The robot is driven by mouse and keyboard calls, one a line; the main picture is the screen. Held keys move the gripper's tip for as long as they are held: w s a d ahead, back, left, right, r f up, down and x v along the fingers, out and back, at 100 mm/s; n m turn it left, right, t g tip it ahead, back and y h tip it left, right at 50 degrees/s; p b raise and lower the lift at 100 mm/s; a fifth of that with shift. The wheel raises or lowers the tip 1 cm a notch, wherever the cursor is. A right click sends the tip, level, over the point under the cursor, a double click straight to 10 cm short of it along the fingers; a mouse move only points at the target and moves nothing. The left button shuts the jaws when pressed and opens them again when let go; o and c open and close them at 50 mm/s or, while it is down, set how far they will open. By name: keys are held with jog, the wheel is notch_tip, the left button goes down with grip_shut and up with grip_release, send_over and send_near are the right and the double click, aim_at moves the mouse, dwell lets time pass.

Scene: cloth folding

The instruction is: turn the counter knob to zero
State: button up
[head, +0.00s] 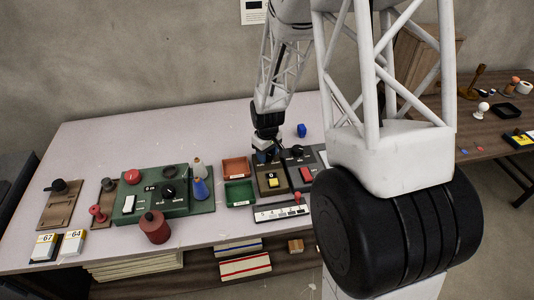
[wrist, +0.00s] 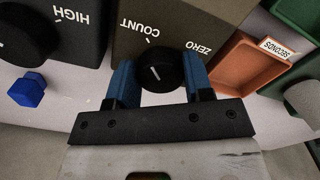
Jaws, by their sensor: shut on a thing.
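The counter box (wrist: 190,22) is a dark brown-grey panel that reads COUNT on one side and ZERO on the other in the wrist view. It also shows in the head view (head: 271,188), with a yellow switch on it. Its black knob (wrist: 160,72) has a white pointer line. The line points up and slightly left, nearer the COUNT mark than ZERO. My gripper (wrist: 161,80) has its two blue fingers on either side of the knob, shut on it. In the head view, my gripper (head: 266,153) is at the far edge of the box and hides the knob.
An orange tray (wrist: 258,65) labelled SECONDS lies beside the box. Another panel with a black knob marked HIGH (wrist: 30,28) and a blue block (wrist: 28,90) are close on the other side. A green panel (head: 150,203) stands to the left. The back left table (head: 140,135) is clear.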

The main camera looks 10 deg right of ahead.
jog(key=m, duration=0.4)
jog(key=shift+a, duration=0.1)
jog(key=m, duration=0.9)
jog(key=shift+a, duration=0.1)
jog(key=shift+m, duration=2)
jog(key=shift+w, duration=0.1)
jog(key=o, duration=0.9)
jog(key=shift+o, duration=0.2)
jog(key=shift+r, duration=0.1)
